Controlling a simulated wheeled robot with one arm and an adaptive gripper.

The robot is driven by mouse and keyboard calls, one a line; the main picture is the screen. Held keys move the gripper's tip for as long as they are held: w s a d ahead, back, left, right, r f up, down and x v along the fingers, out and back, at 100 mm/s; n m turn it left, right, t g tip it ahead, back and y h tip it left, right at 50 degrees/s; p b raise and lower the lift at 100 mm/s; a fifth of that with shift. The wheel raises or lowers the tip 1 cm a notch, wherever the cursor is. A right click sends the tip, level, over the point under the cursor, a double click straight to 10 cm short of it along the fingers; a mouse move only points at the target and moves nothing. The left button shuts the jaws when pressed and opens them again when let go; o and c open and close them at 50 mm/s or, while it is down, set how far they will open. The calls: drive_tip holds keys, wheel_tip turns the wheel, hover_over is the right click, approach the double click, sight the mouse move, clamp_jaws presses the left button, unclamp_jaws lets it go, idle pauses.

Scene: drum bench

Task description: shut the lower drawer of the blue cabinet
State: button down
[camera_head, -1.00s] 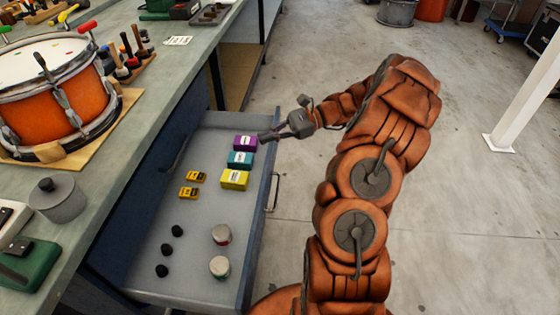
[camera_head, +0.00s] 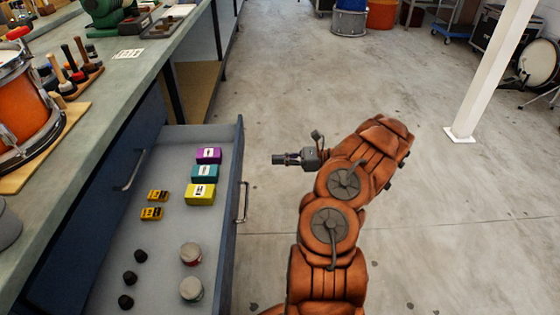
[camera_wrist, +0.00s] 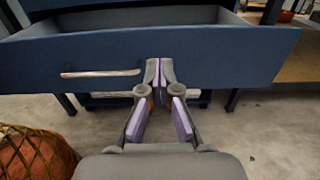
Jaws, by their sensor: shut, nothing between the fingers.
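The open drawer (camera_head: 165,248) of the blue cabinet (camera_head: 75,250) is pulled well out over the floor. Its dark blue front, with a silver handle (camera_head: 244,202), faces my arm. In the wrist view the drawer front (camera_wrist: 225,58) spans the picture, and its handle (camera_wrist: 100,73) is left of the fingers. A shut drawer with its own handle (camera_head: 130,170) shows on the cabinet above the open one. My gripper (camera_head: 276,160) is shut and empty, outside the drawer near its far end, pointing at the front. In the head view a gap separates them.
Purple, teal and yellow boxes (camera_head: 202,193), small yellow packs, black knobs and two round tins lie in the drawer. The workbench (camera_head: 120,85) above carries a drum (camera_head: 25,110) and tools. A white post (camera_head: 490,75) stands at right. The floor around my arm is clear.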

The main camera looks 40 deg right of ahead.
sight(237, 160)
drive_tip(key=b+x, duration=0.2)
drive_tip(key=x, duration=0.8)
drive_tip(key=shift+a, duration=0.1)
drive_tip(key=shift+w+a, duration=0.2)
drive_tip(key=shift+w, duration=0.1)
